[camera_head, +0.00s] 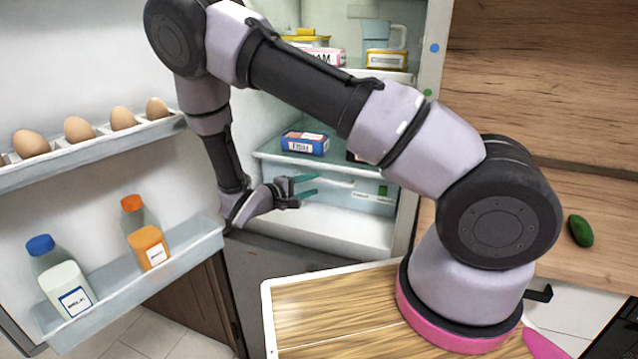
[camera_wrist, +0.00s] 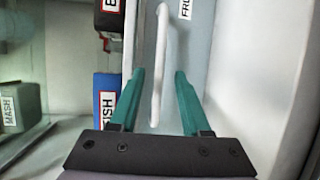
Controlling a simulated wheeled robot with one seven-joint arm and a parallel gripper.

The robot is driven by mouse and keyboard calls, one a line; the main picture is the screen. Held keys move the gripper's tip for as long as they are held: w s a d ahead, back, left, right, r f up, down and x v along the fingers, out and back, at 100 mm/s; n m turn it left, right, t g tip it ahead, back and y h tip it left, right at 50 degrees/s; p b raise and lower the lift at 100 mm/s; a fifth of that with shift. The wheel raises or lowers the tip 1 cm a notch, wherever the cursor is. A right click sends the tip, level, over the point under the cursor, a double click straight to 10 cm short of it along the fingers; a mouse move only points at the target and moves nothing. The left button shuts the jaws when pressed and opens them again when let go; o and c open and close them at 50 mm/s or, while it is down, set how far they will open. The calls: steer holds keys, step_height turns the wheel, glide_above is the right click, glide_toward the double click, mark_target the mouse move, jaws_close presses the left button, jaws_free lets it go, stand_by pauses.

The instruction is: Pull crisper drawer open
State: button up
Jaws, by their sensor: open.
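The crisper drawer (camera_head: 345,198) is a pale front low in the fridge, under the glass shelf. The drawer front also shows in the wrist view (camera_wrist: 200,45), with a label partly reading "FRU". Its white bar handle (camera_wrist: 160,60) runs lengthwise between the two teal fingers of my gripper (camera_wrist: 160,75), with a gap visible on either side. In the head view my gripper (camera_head: 316,186) reaches in from the left, fingers pointing right at the drawer front. It is open. Whether the drawer is fully shut is hard to tell.
The open fridge door at left holds eggs (camera_head: 80,129), a milk bottle (camera_head: 66,282) and an orange bottle (camera_head: 149,246).

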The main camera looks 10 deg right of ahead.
mark_target(322, 182)
steer(key=shift+x, duration=1.9)
jaws_close()
